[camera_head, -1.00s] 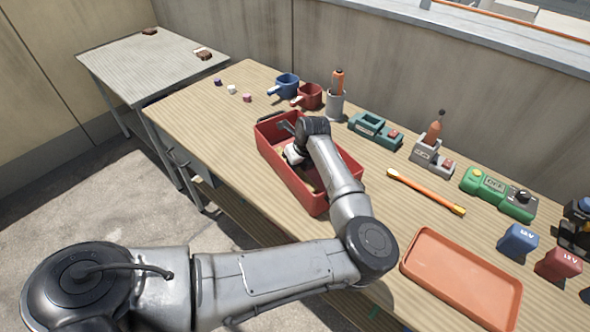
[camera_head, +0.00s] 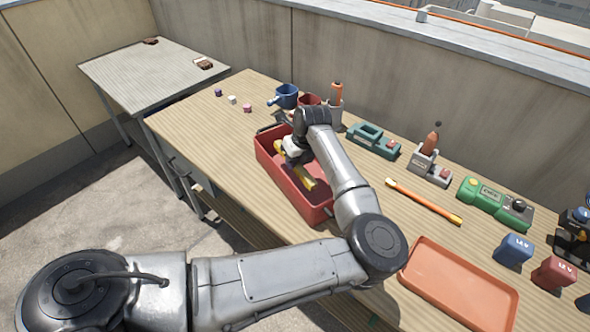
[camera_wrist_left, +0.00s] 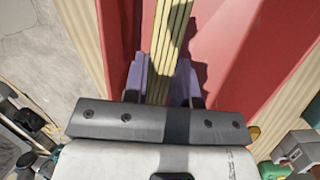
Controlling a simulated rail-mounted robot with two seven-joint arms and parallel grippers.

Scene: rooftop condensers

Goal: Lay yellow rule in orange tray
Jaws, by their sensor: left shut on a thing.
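The yellow rule (camera_head: 308,182) is a long, folded strip, slanting in or just above the red toolbox (camera_head: 277,178). My left gripper (camera_head: 292,156) is shut on it at the toolbox. In the left wrist view the rule (camera_wrist_left: 172,35) runs between the two purple-grey fingers (camera_wrist_left: 163,82) of my left gripper, over the red floor. Its far end is cut off by the frame. The orange tray (camera_head: 462,286) lies flat and empty at the front right of the bench. My right gripper is not in view.
Behind stand blue (camera_head: 285,95) and red mugs, a teal device (camera_head: 374,139), a grey holder and a green meter (camera_head: 494,194).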

